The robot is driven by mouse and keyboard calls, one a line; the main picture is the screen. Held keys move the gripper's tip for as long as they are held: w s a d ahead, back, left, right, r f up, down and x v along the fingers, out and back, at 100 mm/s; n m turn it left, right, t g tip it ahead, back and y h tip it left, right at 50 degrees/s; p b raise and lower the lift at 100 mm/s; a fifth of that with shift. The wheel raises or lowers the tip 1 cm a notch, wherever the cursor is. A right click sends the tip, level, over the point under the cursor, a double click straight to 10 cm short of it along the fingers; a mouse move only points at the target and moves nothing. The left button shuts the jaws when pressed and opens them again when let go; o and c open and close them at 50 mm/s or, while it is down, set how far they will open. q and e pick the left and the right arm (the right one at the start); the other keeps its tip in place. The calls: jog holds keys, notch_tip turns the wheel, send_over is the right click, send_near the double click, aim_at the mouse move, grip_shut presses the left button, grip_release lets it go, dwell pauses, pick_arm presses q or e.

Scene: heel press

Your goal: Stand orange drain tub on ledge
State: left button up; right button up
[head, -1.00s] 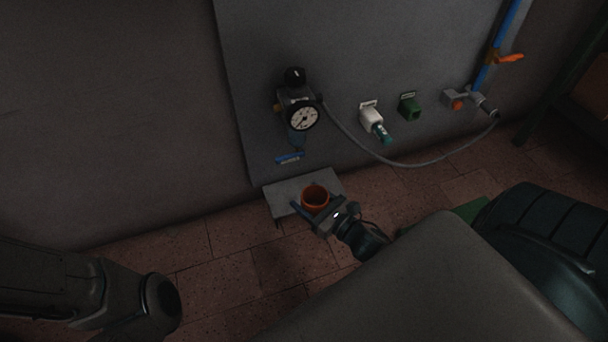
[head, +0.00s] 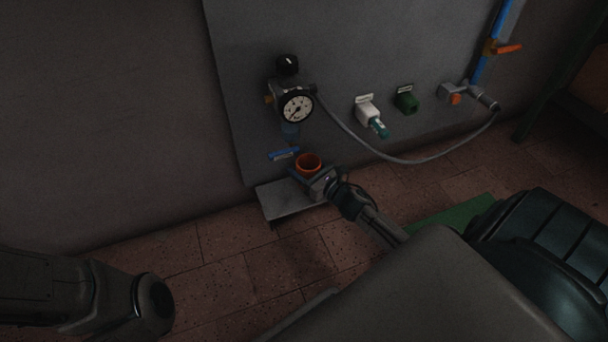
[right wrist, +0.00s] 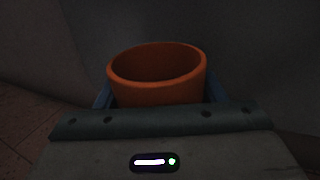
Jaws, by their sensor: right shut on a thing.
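The orange drain tub (head: 308,163) is upright with its open mouth facing up, and it fills the middle of the right wrist view (right wrist: 157,78). My right gripper (head: 308,174) is shut on the tub, with one blue finger on each side of it. The grey ledge (head: 283,204) juts from the foot of the wall panel. The tub appears over the ledge's back right part, near the panel; I cannot tell whether its base touches, as the gripper hides it. My left arm shows at the lower left, but its gripper is out of view.
A pressure gauge (head: 295,106) with a bowl and a blue lever (head: 284,153) hangs just above the tub. A grey hose (head: 390,157) loops to the right. Tiled floor lies in front.

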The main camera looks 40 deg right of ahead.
jog(key=shift+w+d, duration=0.15)
jog(key=shift+w, duration=0.1)
jog(key=shift+f, duration=0.35)
notch_tip(320, 180, down, 3)
jog(key=b, duration=0.2)
jog(key=shift+b, duration=0.4)
jog(key=shift+r, duration=0.1)
jog(key=shift+f, duration=0.25)
jog(key=o, duration=0.6)
jog(key=shift+o, duration=0.2)
jog(key=shift+r, duration=0.1)
